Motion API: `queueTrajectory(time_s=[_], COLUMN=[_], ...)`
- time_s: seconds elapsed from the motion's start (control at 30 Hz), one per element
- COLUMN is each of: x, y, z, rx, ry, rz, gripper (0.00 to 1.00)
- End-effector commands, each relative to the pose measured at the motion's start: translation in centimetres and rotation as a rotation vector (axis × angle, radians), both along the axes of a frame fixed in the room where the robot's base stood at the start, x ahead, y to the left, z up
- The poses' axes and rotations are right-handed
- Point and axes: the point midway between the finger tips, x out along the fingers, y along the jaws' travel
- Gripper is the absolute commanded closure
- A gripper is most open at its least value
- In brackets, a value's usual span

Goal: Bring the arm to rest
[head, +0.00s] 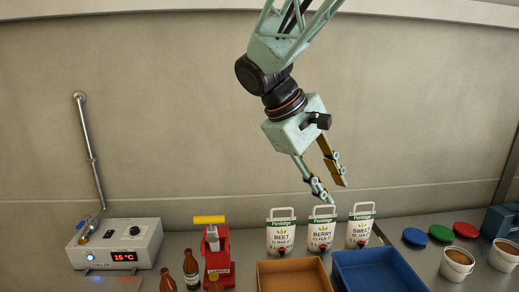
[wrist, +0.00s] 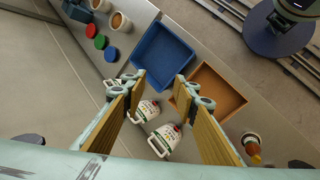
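My gripper (head: 334,190) hangs in the air above the counter, over the row of juice pouches, its fingers pointing down. In the wrist view my gripper (wrist: 158,88) shows its two wood-faced fingers spread apart with nothing between the tips. Below it stand three white handled pouches: the beet pouch (head: 281,237), the berry pouch (head: 321,236) and the sweet pouch (head: 360,231). None is held. In the wrist view two pouches show clearly between the fingers, and the left finger partly hides another.
An orange tray (head: 260,268) and a blue tray (head: 425,280) stand in front of the pouches, both empty. A red capper (head: 217,258), brown bottles (head: 191,268) and a chiller box (head: 120,247) are at left. Colored lids (head: 441,233) and cups (head: 457,263) are at right.

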Motion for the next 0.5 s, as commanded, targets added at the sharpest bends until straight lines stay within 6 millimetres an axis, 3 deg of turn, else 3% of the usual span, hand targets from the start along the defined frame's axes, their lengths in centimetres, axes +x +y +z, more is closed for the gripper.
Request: queueTrajectory(time_s=[0.07, 0.5], x=[-0.8, -7.4], y=[-1.6, -3.6], z=[0.0, -0.2], rx=[0.015, 0.137], ry=[-0.016, -0.054], rz=[-0.033, -0.119], gripper=[0.73, 0.73])
